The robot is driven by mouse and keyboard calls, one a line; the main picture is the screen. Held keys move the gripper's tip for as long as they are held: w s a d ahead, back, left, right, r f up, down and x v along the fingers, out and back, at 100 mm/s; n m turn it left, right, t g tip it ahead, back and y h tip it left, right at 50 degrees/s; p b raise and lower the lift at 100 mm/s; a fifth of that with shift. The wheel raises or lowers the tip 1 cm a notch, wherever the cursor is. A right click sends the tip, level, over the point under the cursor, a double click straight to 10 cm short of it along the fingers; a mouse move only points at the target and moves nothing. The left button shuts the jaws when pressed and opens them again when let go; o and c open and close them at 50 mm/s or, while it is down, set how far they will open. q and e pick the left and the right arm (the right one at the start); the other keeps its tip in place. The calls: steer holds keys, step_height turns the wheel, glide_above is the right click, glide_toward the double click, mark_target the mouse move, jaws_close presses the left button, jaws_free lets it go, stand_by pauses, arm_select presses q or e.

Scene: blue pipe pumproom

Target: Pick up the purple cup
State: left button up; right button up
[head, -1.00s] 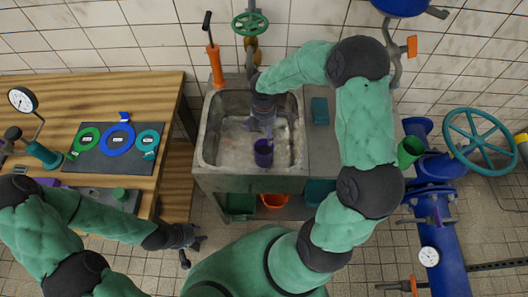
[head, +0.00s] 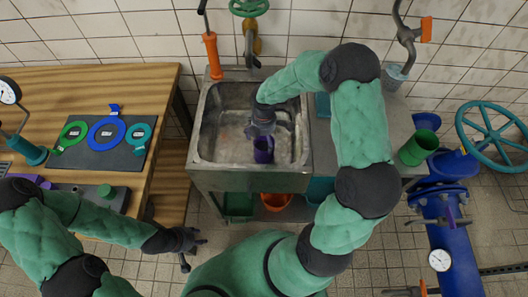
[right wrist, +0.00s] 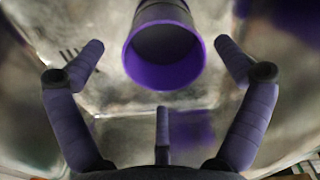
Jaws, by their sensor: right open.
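The purple cup (head: 263,152) is in the metal sink (head: 212,150), near its front wall. In the right wrist view the cup (right wrist: 166,74) shows its round open mouth with a purple rim and dark inside. My right gripper (head: 268,138) is over the sink, just behind and above the cup, and partly hides it. In the right wrist view the gripper's fingers (right wrist: 162,60) are spread open, one on each side of the cup and apart from it. My left gripper (head: 193,248) hangs empty in front of the wooden table, fingers apart.
A tap (head: 250,50) and an orange-handled tool (head: 213,55) stand behind the sink. A green cup (head: 418,147) is on the right counter. The wooden table (head: 60,100) holds a mat with coloured rings. Blue pipes (head: 444,225) stand right.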

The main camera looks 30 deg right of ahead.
steer(key=b, duration=0.3)
glide_toward(264, 148)
steer(key=s+f, duration=0.1)
steer(key=s+a+f, duration=0.1)
steer(key=s+f, duration=0.1)
steer(key=shift+a, duration=0.35)
steer(key=shift+f, duration=0.45)
steer(key=shift+r, duration=0.1)
steer(key=c, duration=1.2)
